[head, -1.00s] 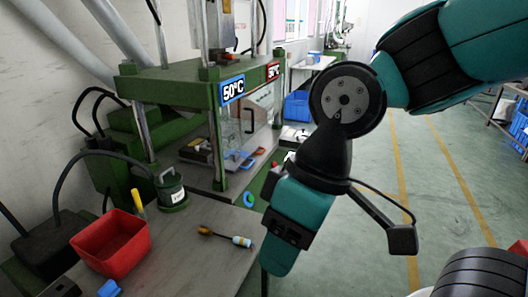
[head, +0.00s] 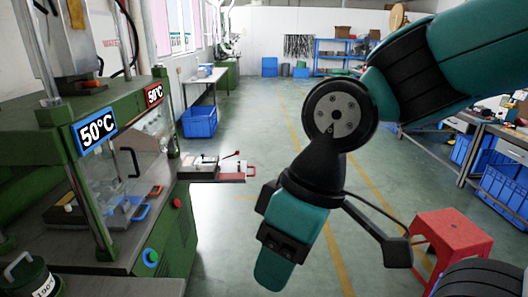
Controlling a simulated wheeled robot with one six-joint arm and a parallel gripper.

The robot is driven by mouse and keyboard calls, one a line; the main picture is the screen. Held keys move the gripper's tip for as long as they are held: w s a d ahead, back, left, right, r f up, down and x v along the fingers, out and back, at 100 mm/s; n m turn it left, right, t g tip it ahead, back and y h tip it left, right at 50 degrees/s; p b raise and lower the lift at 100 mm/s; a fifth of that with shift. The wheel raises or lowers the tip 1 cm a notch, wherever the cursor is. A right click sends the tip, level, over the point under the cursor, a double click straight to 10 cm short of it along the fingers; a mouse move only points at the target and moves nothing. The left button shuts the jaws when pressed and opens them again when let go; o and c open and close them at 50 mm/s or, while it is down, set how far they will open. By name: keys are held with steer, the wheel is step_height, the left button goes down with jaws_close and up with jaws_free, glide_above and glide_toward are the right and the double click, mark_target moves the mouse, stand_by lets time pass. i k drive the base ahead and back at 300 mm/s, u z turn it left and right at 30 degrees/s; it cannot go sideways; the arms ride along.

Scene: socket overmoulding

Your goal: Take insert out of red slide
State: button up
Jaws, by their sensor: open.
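A slide with red edging (head: 236,174) sticks out to the right of the green press, near mid-picture in the head view. A dark and pale mould-like block with a red-tipped lever sits on it. I cannot make out an insert there; it is too small or hidden. My gripper (head: 274,222) hangs in front of the camera, right of and nearer than the slide, tilted down to the left. Its jaws are open and nothing shows between them.
The green press (head: 178,235) carries a blue and a red 50°C sign and has blue and orange handles inside. A red stool (head: 450,240) stands at lower right. Blue crates (head: 200,121) sit under a back table.

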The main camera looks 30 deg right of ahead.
mark_target(204, 161)
steer(key=z, duration=0.75)
steer(key=i, duration=1.65)
steer(key=u, duration=0.75)
steer(key=i, duration=0.9)
steer(key=u, duration=0.9)
